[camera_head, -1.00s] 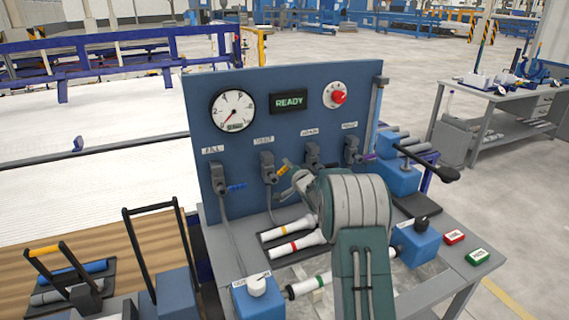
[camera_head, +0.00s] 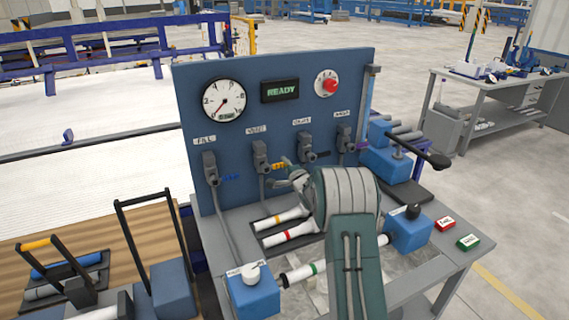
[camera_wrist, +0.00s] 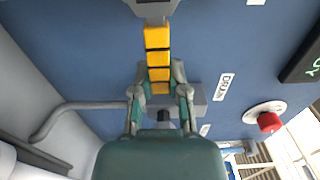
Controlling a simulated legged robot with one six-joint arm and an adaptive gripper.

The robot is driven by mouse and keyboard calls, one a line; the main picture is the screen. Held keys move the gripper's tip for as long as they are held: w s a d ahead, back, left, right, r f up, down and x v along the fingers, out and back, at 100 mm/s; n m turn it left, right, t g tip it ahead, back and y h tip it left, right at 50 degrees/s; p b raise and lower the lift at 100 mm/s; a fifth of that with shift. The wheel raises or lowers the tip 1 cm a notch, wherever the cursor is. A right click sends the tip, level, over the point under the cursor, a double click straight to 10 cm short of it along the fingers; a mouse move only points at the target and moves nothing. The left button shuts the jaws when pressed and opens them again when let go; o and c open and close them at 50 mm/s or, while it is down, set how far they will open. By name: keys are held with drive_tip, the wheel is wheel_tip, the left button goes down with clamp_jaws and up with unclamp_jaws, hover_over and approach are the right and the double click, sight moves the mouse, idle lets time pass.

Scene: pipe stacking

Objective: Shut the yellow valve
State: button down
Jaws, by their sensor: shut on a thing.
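The yellow valve handle (camera_head: 279,166) sticks out to the right of its dark grey valve body (camera_head: 261,157), second from the left on the blue panel. It looks about level. In the wrist view the yellow handle (camera_wrist: 158,50) shows as a segmented bar running from the valve body to between my fingers. My gripper (camera_wrist: 160,90) is closed around its free end. In the head view my gripper (camera_head: 288,176) is at the handle, and my arm hides part of the bench.
A blue-handled valve (camera_head: 230,178) is to the left. The drain valve (camera_head: 306,150) sits close on the right, behind my fingers. Banded white pipes (camera_head: 290,233) lie on the bench below. A red knob (camera_head: 330,86) is at the panel's upper right.

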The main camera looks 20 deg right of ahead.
drive_tip(key=shift+d+f, duration=0.1)
drive_tip(key=shift+f, duration=0.15)
drive_tip(key=c, duration=0.6)
unclamp_jaws()
drive_tip(key=shift+d, duration=0.1)
drive_tip(key=shift+s+r, duration=0.1)
drive_tip(key=shift+s, duration=0.1)
drive_tip(key=s, duration=1.1)
drive_tip(key=shift+s, duration=0.25)
